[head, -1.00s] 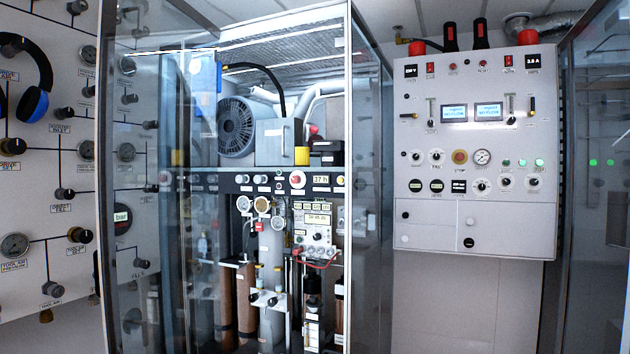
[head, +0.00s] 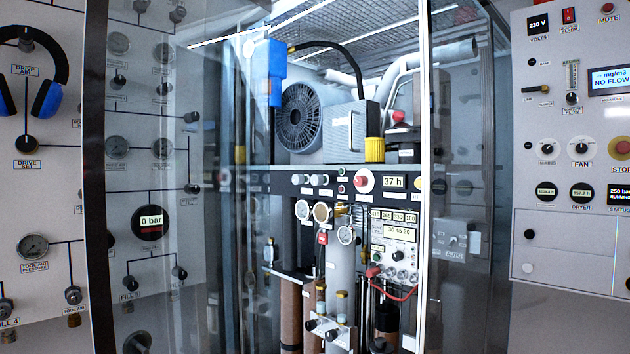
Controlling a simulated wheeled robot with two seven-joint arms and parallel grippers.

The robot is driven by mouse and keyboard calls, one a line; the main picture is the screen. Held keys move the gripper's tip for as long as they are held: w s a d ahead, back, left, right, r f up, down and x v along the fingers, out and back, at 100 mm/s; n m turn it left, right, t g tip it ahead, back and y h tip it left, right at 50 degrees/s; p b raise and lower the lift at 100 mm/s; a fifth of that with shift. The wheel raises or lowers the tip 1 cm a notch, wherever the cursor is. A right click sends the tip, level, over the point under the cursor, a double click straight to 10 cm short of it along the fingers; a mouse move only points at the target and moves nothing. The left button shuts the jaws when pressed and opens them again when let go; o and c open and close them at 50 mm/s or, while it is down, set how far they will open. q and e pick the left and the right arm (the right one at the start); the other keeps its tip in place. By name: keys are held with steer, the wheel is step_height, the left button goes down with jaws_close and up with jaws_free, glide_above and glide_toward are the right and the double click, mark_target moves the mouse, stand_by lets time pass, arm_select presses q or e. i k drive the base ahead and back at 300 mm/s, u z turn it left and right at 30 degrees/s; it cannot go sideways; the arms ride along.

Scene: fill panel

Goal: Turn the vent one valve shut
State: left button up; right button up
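No label reading vent one can be made out, so I cannot tell which valve it is. The left wall panel (head: 52,190) carries several black knobs, gauges and brass-ended valves, including the drive set knob (head: 26,142) and the fill 4 valve (head: 6,306). Part of the panel shows through glass, with a 0 bar display (head: 151,222) and the fill 5 knob (head: 129,282). Inside the cabinet, a pale block with dark knobs (head: 326,331) sits low in front of the cylinders; its labels are too small to read. Neither of my grippers is in view.
A dark door-frame post (head: 97,180) and a pale post (head: 425,190) edge the glass. Behind stand a compressor (head: 304,118) and a brown cylinder (head: 291,315). A control panel (head: 565,240) is at the right. Blue ear defenders (head: 46,100) hang at the left.

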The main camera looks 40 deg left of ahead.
mark_target(297, 179)
steer(key=u, duration=0.8)
steer(key=i, duration=1.1)
steer(key=u, duration=1.2)
